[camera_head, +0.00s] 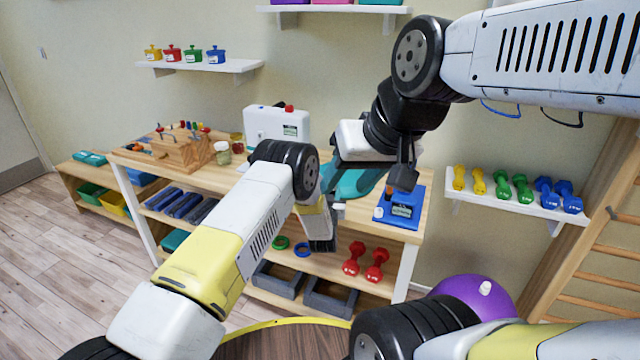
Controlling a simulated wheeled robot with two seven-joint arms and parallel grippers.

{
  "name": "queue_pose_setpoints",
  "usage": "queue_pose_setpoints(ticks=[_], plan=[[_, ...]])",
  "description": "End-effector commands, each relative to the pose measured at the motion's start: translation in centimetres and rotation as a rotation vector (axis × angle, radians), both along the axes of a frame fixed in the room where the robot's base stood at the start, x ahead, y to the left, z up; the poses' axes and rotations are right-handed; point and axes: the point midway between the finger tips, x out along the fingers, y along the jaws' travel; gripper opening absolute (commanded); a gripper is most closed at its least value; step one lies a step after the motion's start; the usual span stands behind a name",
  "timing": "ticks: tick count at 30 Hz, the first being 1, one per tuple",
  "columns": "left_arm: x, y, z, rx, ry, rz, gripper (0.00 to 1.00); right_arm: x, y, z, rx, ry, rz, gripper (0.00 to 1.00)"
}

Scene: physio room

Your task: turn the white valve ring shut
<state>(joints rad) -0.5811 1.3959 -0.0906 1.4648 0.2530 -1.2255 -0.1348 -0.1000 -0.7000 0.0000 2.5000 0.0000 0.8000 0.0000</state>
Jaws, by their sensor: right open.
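A blue unit (402,210) with a label stands at the right end of the wooden table. A small white part (378,212) sits at its left edge; it may be the white valve ring, but it is too small to tell, nor can I tell how far it is turned. My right gripper (372,172) is open above and behind-left of the blue unit, one finger close over it. A teal rounded thing (352,184) shows below the gripper, partly hidden. My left gripper (320,232) hangs at the table's front edge, seen edge-on; its jaws are unclear.
The wooden table (232,174) holds a white box (276,124), jars and a peg board (180,150). Red dumbbells (365,260) lie on its lower shelf. A purple ball (470,294) with a white plug is at right. Coloured dumbbells (515,188) line a wall shelf.

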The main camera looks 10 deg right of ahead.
Motion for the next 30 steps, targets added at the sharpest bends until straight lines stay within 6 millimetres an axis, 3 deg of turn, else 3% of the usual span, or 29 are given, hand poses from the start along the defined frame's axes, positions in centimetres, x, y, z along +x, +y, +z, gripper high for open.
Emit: queue_pose_setpoints(ticks=[30], plan=[[0.8, 1.2, 0.0, 0.000, -0.001, -0.516, 0.00, 0.0, 0.0, 0.0, 0.000, 0.000, 0.000, 0.49]])
